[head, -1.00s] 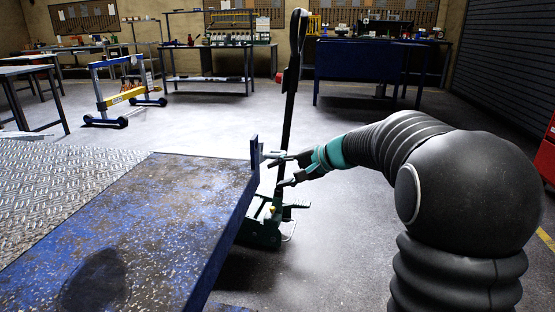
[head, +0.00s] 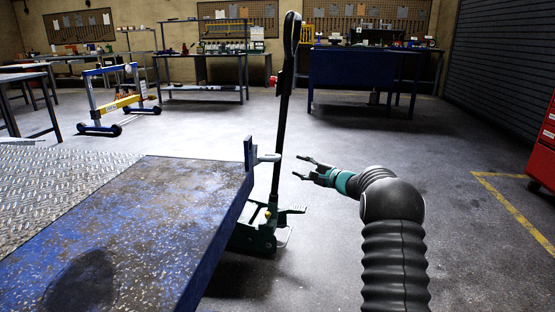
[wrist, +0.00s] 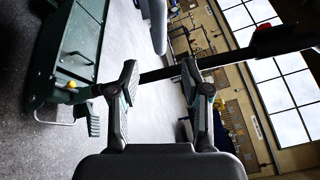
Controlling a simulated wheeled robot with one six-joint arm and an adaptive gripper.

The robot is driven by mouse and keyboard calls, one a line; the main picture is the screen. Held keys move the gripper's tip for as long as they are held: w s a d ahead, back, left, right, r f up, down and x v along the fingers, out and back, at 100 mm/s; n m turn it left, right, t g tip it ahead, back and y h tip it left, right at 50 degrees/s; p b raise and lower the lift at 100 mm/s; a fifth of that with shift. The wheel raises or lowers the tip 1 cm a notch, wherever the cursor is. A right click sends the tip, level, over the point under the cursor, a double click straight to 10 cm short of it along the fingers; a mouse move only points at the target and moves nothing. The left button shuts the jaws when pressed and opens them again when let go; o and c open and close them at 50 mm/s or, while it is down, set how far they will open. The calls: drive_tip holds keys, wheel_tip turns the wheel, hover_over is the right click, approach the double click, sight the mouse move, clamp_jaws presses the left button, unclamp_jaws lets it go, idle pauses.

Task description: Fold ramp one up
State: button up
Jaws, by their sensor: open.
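A worn blue platform (head: 140,225) with diamond-plate surface (head: 60,185) at its left fills the lower left of the head view. I cannot tell which part is ramp one. A short blue upright (head: 248,155) stands at its far right corner, with a pale grey peg (head: 268,158) pointing right. My gripper (head: 301,168) is open and empty, to the right of the peg and apart from it. In the wrist view, the open fingers (wrist: 160,80) have nothing between them, and a pale rounded rod (wrist: 157,22), probably the peg, shows beyond them.
A green trolley jack (head: 258,232) with a tall black handle (head: 284,110) stands beside the platform, close to my gripper. A blue and yellow wheeled frame (head: 120,102), a blue bench (head: 362,80) and a red cabinet (head: 545,145) stand farther off.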

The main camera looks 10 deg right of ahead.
sight(277, 158)
drive_tip(key=p+x, duration=0.1)
drive_tip(key=x, duration=1)
drive_tip(key=shift+w+a+f, duration=0.1)
drive_tip(key=shift+w+a, duration=0.1)
clamp_jaws()
